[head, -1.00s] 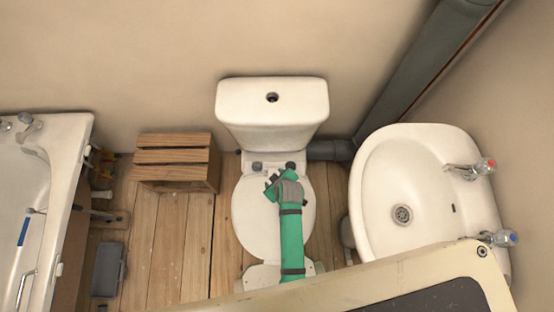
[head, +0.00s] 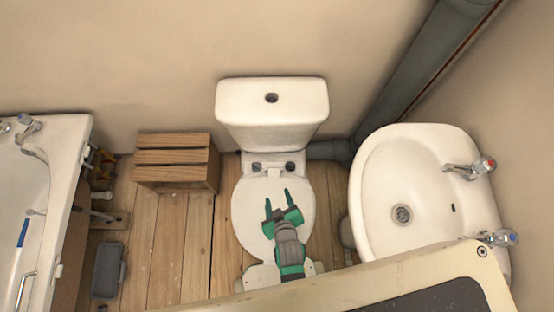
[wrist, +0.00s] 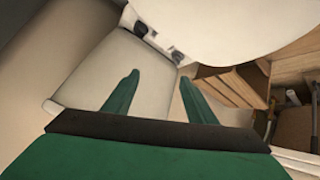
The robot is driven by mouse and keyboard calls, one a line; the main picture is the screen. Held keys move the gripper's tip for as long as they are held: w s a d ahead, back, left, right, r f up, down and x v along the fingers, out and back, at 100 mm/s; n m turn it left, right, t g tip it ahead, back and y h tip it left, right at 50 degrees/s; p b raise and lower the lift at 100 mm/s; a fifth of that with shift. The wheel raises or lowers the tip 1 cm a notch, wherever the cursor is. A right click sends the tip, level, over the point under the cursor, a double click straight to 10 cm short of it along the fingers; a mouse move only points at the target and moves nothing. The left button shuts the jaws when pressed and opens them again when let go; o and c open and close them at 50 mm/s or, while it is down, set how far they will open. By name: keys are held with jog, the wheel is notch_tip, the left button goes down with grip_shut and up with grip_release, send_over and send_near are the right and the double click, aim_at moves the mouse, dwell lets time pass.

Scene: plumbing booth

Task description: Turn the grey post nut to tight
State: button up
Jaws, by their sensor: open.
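Two small dark grey nuts sit at the back of the toilet seat, a left one (head: 257,167) and a right one (head: 290,166). I cannot tell which is the post nut, nor how tight either is. In the wrist view they show as dark knobs, one (wrist: 141,29) and another (wrist: 177,56), between the seat and the cistern. My green gripper (head: 278,197) is over the seat, in front of both nuts and apart from them. Its two fingers (wrist: 158,78) are spread and empty, pointing toward the cistern.
The white cistern (head: 271,100) stands behind the white seat (head: 245,215). A basin (head: 385,180) is close on the right. A wooden crate (head: 172,156) stands left, with a bath (head: 70,130) beyond. A grey pipe (head: 400,80) runs behind the basin.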

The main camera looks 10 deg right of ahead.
jog(key=shift+m+t, duration=0.4)
jog(key=shift+t, duration=0.3)
jog(key=shift+s+a+r, duration=0.2)
jog(key=shift+s+r, duration=0.25)
jog(key=shift+r, duration=0.25)
jog(key=shift+s+a+r, duration=0.15)
jog(key=shift+s+r, duration=0.3)
jog(key=shift+r, duration=0.3)
jog(key=shift+s+a+r, duration=0.2)
jog(key=shift+s+r, duration=0.25)
jog(key=shift+r, duration=0.25)
